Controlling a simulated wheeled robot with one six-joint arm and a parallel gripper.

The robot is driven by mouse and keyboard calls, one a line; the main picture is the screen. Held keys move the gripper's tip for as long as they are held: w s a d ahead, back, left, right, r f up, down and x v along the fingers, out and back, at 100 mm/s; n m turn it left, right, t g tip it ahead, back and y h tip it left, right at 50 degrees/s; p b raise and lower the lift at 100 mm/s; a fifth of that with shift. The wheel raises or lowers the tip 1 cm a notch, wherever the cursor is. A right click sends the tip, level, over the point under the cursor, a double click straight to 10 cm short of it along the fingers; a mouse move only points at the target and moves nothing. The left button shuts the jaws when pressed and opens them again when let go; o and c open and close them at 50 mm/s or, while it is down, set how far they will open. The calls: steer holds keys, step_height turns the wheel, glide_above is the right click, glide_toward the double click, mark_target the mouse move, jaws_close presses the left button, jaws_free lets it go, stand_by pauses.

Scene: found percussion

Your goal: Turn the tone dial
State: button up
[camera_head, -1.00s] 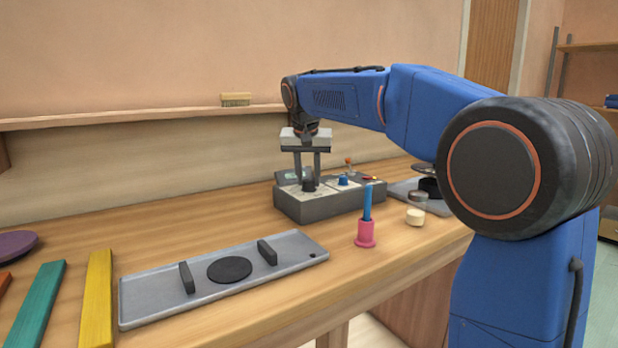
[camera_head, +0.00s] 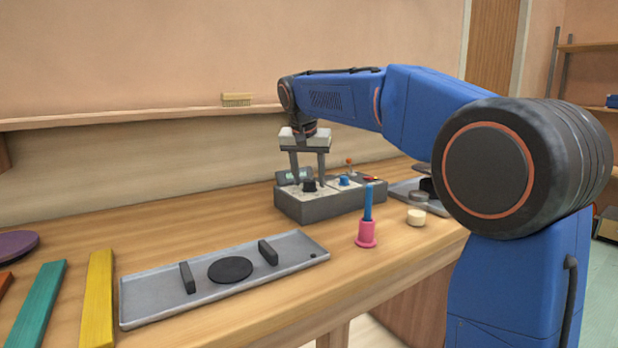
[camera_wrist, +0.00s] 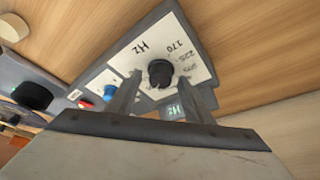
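The tone box (camera_head: 315,207) is a grey console on the bench below my gripper. Its black tone dial (camera_head: 309,186) stands on a white panel; in the wrist view the dial (camera_wrist: 160,72) shows with "Hz", "170" and "225" printed around it. A small green-lit display (camera_head: 292,176) is at the box's back left and is partly hidden in the wrist view. My gripper (camera_head: 309,178) points down over the dial. Its fingers (camera_wrist: 160,92) are apart, with the dial showing between and beyond their tips; I see no finger touching it.
A pink holder with a blue stick (camera_head: 366,232) and a cream cylinder (camera_head: 416,217) stand in front. A grey tray (camera_head: 215,285) lies at front left.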

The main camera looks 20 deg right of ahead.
steer(key=v, duration=1.7)
steer(key=shift+r, duration=0.2)
steer(key=shift+s, duration=0.1)
stand_by(0.8)
